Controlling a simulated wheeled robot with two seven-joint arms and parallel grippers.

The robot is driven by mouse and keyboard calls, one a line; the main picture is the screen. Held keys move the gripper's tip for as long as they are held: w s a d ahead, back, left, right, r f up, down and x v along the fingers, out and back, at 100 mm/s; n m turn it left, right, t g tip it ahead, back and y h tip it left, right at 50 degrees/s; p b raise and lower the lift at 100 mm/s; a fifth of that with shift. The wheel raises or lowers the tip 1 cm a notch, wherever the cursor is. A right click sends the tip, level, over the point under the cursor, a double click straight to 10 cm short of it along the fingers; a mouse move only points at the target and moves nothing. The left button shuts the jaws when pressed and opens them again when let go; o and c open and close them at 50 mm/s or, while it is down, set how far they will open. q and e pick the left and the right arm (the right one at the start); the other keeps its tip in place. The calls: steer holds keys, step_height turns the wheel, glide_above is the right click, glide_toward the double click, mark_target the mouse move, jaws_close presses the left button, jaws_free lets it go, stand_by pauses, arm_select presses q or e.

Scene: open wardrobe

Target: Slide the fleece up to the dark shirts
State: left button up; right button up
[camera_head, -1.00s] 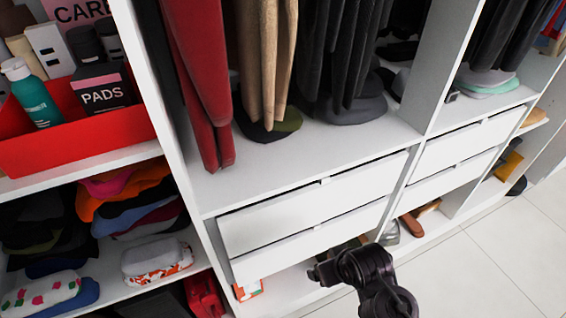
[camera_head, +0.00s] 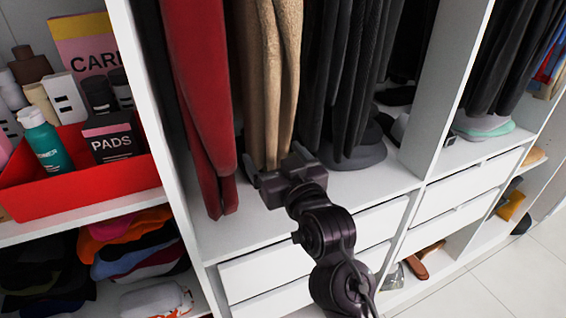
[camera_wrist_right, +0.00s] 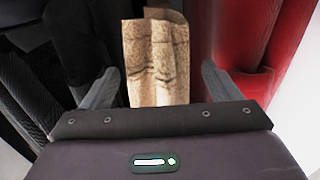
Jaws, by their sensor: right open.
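The tan fleece (camera_head: 268,75) hangs between red garments and dark ones in the middle bay. The dark shirts (camera_head: 350,70) hang to its right in the head view, with a narrow gap between. In the right wrist view the fleece (camera_wrist_right: 156,55) appears ahead between the finger tips, with the dark shirts (camera_wrist_right: 70,45) on the left. My right gripper (camera_head: 275,166) is open in front of the fleece's lower part. I cannot tell whether the fingers reach around it. The upper ends of the garments are out of view. My left gripper is not in view.
Red garments (camera_head: 205,110) hang left of the fleece, also close to the right finger in the wrist view (camera_wrist_right: 255,50). A white divider (camera_head: 445,85) stands right of the dark shirts. White drawers (camera_head: 375,220) lie below. A red box (camera_head: 85,180) stands on the left shelf.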

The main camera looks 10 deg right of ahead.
steer(key=shift+p+x, duration=0.45)
steer(key=shift+x, duration=1.3)
steer(key=c, duration=1.5)
steer(key=shift+w+d, duration=0.25)
steer(key=shift+d, duration=0.7)
steer(key=o, duration=1.4)
steer(key=shift+c, duration=0.2)
steer(key=shift+o, duration=0.7)
steer(key=shift+a, duration=0.1)
steer(key=shift+s, duration=0.15)
